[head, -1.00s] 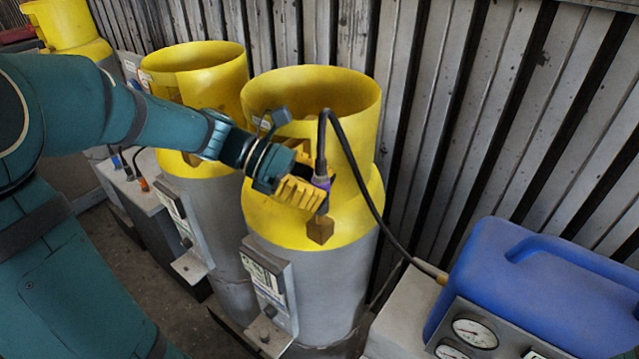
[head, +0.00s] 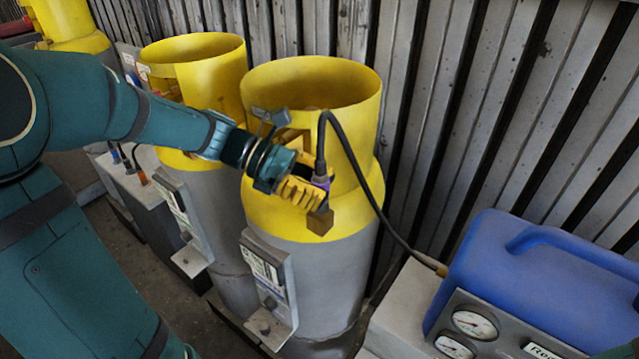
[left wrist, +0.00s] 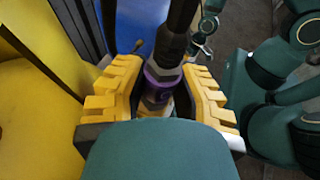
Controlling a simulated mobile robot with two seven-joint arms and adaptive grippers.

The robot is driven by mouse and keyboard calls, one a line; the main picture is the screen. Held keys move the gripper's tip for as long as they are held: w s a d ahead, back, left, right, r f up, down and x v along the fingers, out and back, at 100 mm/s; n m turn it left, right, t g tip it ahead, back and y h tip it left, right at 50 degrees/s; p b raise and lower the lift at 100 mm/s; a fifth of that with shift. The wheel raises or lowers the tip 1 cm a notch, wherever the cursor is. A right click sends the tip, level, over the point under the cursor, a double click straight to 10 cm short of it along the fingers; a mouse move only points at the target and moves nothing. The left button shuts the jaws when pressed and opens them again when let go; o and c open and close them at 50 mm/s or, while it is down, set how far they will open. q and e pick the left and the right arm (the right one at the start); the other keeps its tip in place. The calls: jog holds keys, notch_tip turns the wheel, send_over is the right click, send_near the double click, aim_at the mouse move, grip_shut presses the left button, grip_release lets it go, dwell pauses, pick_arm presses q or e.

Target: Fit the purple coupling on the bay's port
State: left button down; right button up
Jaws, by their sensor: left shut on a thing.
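The purple coupling (head: 321,182) is at the end of a black hose and shows against the front of the nearer yellow-topped cylinder (head: 345,222). My left gripper (head: 310,190) is shut on it. In the left wrist view the coupling (left wrist: 157,78) sits between the yellow ridged fingers (left wrist: 160,92), with a brass-coloured part below it. A brown block (head: 320,222) shows just under the fingers; I cannot tell what it is fixed to. I cannot make out the bay's port. At the right of the left wrist view are teal arm links of mine; a right gripper is not clear there.
The black hose (head: 362,180) arcs down to a fitting beside a blue tank (head: 540,270) with gauges (head: 474,324). A second yellow-topped cylinder (head: 195,100) stands close on the left. A corrugated wall (head: 500,110) is behind. A control panel (head: 268,280) projects from the nearer cylinder's front.

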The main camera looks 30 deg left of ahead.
aim_at(319, 160)
pick_arm(q)
jog(key=shift+f, duration=0.45)
jog(key=c, duration=0.8)
grip_release()
jog(key=shift+o, duration=0.2)
notch_tip(319, 160, up, 10)
